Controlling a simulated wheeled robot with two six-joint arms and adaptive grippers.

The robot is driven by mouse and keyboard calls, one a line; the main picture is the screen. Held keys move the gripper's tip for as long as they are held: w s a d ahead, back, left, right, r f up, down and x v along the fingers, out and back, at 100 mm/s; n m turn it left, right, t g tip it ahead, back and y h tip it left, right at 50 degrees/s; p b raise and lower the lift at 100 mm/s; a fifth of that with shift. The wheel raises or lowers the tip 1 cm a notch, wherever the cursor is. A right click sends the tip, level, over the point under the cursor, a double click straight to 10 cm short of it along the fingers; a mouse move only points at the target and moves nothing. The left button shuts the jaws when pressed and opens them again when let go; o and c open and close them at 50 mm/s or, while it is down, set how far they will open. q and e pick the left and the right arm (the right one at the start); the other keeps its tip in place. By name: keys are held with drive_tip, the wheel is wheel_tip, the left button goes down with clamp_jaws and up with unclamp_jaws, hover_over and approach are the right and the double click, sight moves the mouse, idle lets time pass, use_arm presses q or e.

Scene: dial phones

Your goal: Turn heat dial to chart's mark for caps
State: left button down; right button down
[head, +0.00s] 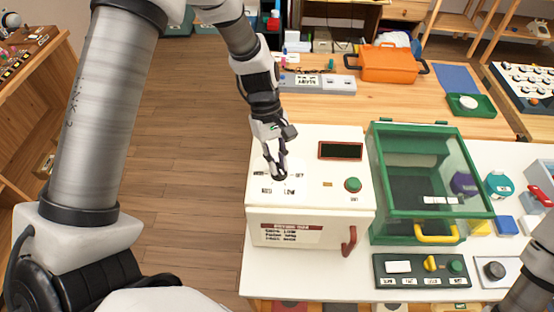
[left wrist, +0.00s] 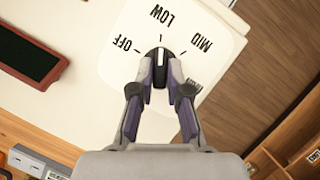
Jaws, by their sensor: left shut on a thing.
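The heat dial (left wrist: 158,62) is a dark knob with a white pointer line on a white panel marked OFF, LOW, MID and a partly hidden fourth word. In the left wrist view the pointer is at or very near the LOW tick. My left gripper (left wrist: 160,82) is shut on the dial, a finger on each side. In the head view the left gripper (head: 278,174) reaches down to the dial on top of the white machine (head: 310,225). The chart (head: 290,232) is on the machine's front; its small lines are hard to read. My right gripper is out of view.
A dark display (head: 340,150) and a green button (head: 353,185) sit right of the dial. A red handle (head: 349,241) is on the front. A green glass-lidded box (head: 430,237) stands close on the right, with a control panel (head: 421,270) before it.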

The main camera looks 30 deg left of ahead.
use_arm(q)
drive_tip(key=c, duration=1.1)
unclamp_jaws()
drive_tip(key=shift+s+f, duration=0.1)
drive_tip(key=shift+s, duration=0.05)
drive_tip(key=shift+c, duration=0.2)
drive_tip(key=shift+d, duration=0.1)
drive_tip(key=v, duration=1.2)
